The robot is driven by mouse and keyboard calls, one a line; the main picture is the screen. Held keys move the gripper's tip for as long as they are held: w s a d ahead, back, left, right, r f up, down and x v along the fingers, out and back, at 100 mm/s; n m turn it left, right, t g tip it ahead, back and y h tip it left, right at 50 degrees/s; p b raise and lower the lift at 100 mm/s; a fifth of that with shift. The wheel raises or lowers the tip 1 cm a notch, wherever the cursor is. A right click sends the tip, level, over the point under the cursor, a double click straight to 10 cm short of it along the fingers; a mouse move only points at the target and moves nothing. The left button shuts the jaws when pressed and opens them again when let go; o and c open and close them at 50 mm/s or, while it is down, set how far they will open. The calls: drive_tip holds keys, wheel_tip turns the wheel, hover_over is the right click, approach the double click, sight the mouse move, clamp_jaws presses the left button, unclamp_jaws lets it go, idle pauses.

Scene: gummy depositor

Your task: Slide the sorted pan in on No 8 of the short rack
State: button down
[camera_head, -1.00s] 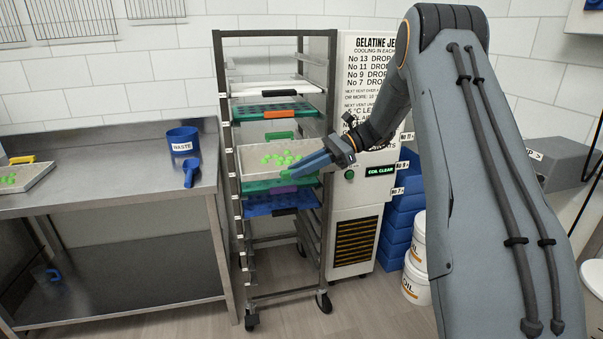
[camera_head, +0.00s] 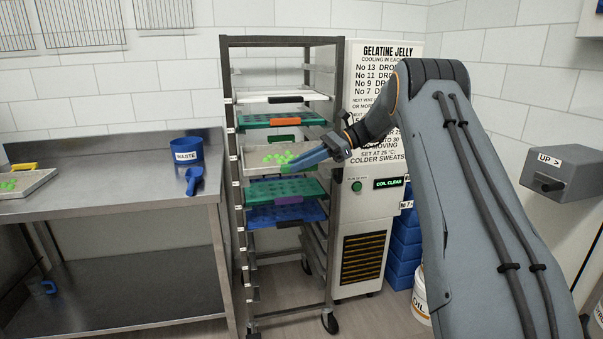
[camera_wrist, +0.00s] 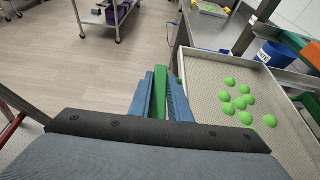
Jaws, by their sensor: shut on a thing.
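The sorted pan (camera_head: 262,170) is a shallow pale pan with several green gummies bunched on it. It shows between the uprights of the short rack (camera_head: 283,42), below a green tray with an orange handle and above one with a purple handle. I cannot tell whether its edges rest on runners. My gripper (camera_head: 300,162) is at the pan's right-hand side in the head view. In the wrist view the blue fingers (camera_wrist: 160,95) are shut on the pan's green handle (camera_wrist: 160,80), and the pan (camera_wrist: 290,130) lies to the right. The No 8 label is not readable.
The upper green tray (camera_head: 262,120), lower green tray (camera_head: 262,190) and blue tray (camera_head: 275,214) sit close around the pan. A white cooling cabinet (camera_head: 360,225) stands right of the rack. A steel table (camera_head: 110,180) at left holds a waste tub (camera_head: 186,152) and another pan (camera_head: 38,178).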

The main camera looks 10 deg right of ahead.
drive_tip(key=shift+w+f+b, duration=0.15)
drive_tip(key=shift+w+b, duration=1.55)
drive_tip(key=shift+w, duration=0.1)
drive_tip(key=shift+w+f+b, duration=0.1)
drive_tip(key=shift+w+b, duration=1.6)
drive_tip(key=shift+w, duration=0.05)
drive_tip(key=shift+w+b, duration=0.3)
drive_tip(key=shift+b, duration=0.15)
drive_tip(key=shift+r, duration=0.15)
drive_tip(key=shift+f, duration=0.2)
drive_tip(key=c, duration=1.6)
unclamp_jaws()
drive_tip(key=shift+o, duration=0.2)
